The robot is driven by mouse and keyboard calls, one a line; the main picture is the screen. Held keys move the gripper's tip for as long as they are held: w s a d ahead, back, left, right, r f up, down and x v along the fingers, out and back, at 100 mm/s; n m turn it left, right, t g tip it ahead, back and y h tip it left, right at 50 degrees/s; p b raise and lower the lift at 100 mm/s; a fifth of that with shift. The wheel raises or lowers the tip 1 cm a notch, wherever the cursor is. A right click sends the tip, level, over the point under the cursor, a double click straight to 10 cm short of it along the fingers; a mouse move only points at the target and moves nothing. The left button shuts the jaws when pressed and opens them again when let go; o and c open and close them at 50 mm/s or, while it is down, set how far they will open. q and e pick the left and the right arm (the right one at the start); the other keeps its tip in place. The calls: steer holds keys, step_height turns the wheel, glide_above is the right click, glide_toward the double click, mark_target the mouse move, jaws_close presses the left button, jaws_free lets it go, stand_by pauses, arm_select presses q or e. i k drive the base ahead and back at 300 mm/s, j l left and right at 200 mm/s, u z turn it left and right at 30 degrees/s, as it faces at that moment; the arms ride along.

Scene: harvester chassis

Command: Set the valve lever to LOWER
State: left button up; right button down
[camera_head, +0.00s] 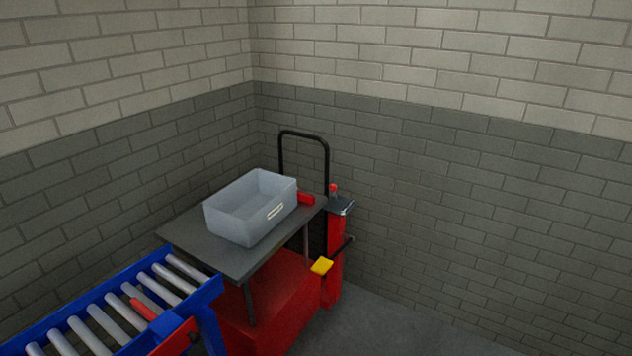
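A small lever with a red knob (334,188) stands up from a grey plate (342,205) on top of a red post (335,258), at the right side of a red cart. It looks like the valve lever, but any markings are too small to read. A yellow pedal-like part (321,265) sticks out lower on the post. Neither of my grippers shows in the head view.
The cart's grey table top (190,245) carries a grey open bin (228,222). A black handle (304,134) rises behind it. A blue roller conveyor (100,293) meets the cart at lower left. Brick walls (480,170) close the corner; floor (390,330) right of the cart is clear.

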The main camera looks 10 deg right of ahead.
mark_target(333, 187)
steer(key=i+l+u, duration=0.25)
steer(key=i+l, duration=0.15)
steer(key=l, duration=0.25)
steer(key=i+l+u, duration=0.1)
steer(key=l, duration=0.25)
steer(key=i, duration=0.1)
